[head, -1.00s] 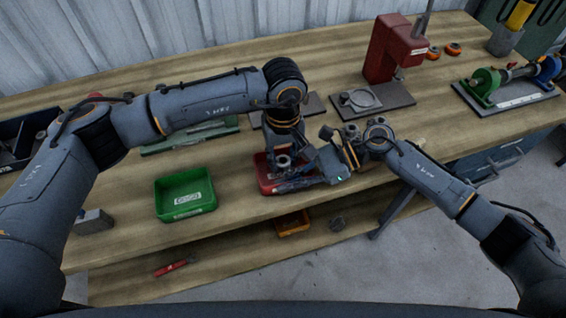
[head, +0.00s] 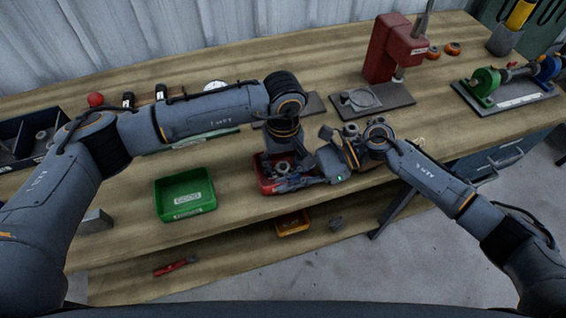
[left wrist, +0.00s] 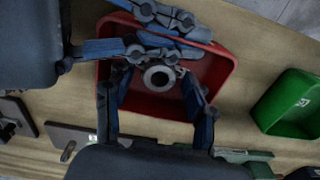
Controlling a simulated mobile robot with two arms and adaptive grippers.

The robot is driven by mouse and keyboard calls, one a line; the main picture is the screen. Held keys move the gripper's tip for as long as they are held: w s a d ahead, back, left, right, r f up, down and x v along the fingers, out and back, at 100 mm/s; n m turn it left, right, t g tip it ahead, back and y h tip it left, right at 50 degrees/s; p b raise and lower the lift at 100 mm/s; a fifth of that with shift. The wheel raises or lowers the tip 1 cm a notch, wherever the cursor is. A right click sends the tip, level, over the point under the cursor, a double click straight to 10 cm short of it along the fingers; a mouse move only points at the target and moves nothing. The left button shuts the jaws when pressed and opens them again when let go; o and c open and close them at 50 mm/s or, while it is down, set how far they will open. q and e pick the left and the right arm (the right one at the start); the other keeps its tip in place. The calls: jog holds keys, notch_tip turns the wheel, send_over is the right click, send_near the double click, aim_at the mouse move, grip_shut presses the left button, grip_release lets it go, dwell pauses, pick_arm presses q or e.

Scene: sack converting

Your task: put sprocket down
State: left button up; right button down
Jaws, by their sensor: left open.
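The sprocket (left wrist: 160,77), a grey ring-shaped part with a central hole, shows at the red bin (left wrist: 215,68). In the head view the red bin (head: 266,186) is mostly covered by both grippers. My left gripper (left wrist: 157,92) points down over the bin, open, with its fingers on either side of the sprocket. I cannot tell whether they touch it. My right gripper (head: 300,180) reaches in from the right, low over the bin and close beside the left one; whether its fingers are shut is unclear.
A green bin (head: 186,195) stands left of the red bin. A red press (head: 392,50) and a fixture with green and blue ends (head: 510,80) stand at the back right. A dark divided tray (head: 30,135) is at the left. An orange bin (head: 292,222) sits on the lower shelf.

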pick_arm(q)
notch_tip(320, 180, up, 12)
dwell(0.4)
jog(key=shift+r, duration=0.1)
pick_arm(e)
jog(key=c, duration=1.4)
grip_release()
jog(key=shift+c, duration=0.2)
jog(key=v, duration=1.2)
pick_arm(q)
jog(key=shift+s, duration=0.1)
pick_arm(e)
jog(key=shift+s+f, duration=0.1)
